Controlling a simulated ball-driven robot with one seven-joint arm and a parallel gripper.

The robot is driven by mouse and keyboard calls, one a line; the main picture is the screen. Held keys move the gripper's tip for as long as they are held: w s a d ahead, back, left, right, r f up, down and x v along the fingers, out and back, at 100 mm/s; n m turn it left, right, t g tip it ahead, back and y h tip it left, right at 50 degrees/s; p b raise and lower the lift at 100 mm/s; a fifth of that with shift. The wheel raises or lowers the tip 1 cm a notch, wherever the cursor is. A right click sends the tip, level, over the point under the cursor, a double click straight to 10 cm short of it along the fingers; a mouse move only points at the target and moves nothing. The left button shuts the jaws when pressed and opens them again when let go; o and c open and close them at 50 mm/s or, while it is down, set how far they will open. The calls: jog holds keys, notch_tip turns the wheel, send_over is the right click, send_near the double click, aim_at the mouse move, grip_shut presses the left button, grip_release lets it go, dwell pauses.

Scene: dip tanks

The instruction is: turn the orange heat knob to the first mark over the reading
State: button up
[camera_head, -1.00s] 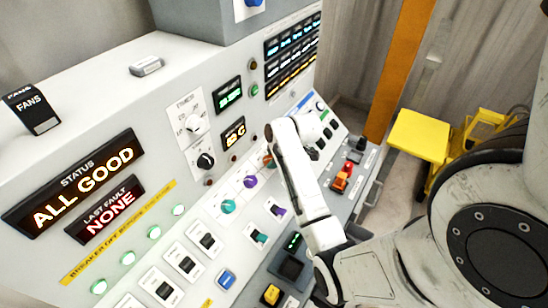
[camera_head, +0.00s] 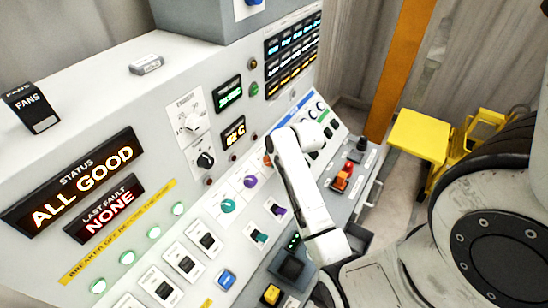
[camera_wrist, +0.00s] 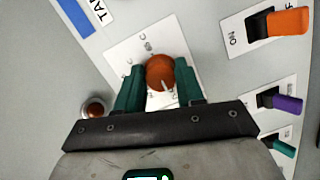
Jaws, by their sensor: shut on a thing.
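The orange heat knob (camera_wrist: 160,72) sits on a white label plate in the middle of the wrist view. Its white pointer line points down and slightly right in that view. My gripper (camera_wrist: 160,88) has its two green fingers on either side of the knob, shut on it. The fingers and gripper body hide part of the plate's marks. In the head view only a sliver of the orange knob (camera_head: 267,161) shows beside my arm. The amber reading display (camera_head: 233,133) ends in a C; its digits look like 82 but are not sharp.
An orange switch (camera_wrist: 287,22), a purple switch (camera_wrist: 287,104) and a green switch (camera_wrist: 283,148) stand right of the knob in the wrist view. A red-brown lamp (camera_wrist: 95,108) is at left. Purple (camera_head: 250,181) and teal (camera_head: 228,206) knobs sit near my arm.

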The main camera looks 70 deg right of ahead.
dwell(0.3)
jog(key=o, duration=1)
jog(key=shift+o, duration=0.2)
jog(key=b+v, duration=0.1)
jog(key=v, duration=0.9)
jog(key=shift+s+a+r, duration=0.2)
jog(key=shift+s+r, duration=0.05)
jog(key=shift+s, duration=0.05)
